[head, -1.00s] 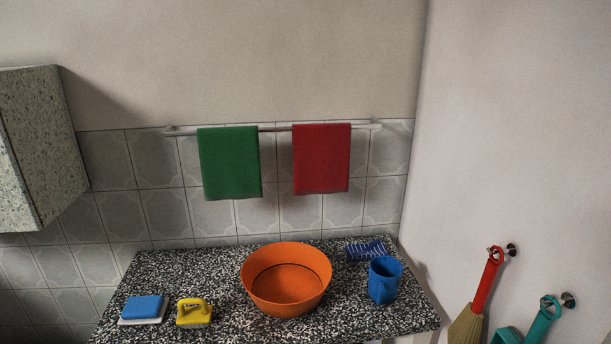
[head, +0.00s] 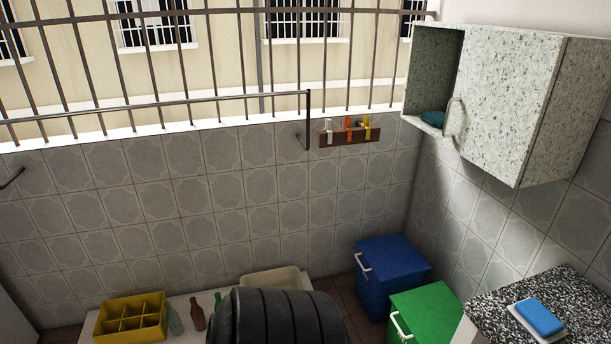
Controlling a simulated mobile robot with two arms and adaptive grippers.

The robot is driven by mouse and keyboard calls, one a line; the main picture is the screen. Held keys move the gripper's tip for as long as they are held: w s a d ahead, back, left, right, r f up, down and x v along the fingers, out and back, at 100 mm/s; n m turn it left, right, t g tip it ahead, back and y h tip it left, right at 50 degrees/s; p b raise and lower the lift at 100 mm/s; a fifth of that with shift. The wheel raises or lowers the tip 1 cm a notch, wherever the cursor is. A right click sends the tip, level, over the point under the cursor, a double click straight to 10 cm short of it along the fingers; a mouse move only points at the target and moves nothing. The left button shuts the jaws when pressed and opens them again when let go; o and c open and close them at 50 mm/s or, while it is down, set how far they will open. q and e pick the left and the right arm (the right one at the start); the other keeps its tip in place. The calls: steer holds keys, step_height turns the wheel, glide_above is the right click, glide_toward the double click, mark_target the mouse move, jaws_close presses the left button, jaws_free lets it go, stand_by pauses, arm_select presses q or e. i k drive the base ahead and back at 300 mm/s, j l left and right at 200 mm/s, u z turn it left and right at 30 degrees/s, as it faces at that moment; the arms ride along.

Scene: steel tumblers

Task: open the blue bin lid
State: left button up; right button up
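The blue bin (head: 391,274) stands on the floor in the far corner, right of centre in the head view. Its flat lid is down, and a white handle (head: 362,262) shows on its left side. The bin's lower front is partly hidden behind the green bin. Neither of my grippers is in the head view.
A green bin (head: 425,314) with a white handle stands in front of the blue bin. A speckled counter (head: 490,302) bearing a blue sponge (head: 539,316) is at right. A wall cabinet (head: 510,95) hangs above. A low table at left holds a yellow crate (head: 131,318) and bottles.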

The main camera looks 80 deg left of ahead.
mark_target(391, 257)
steer(key=u, duration=1.95)
steer(key=i+j, duration=0.1)
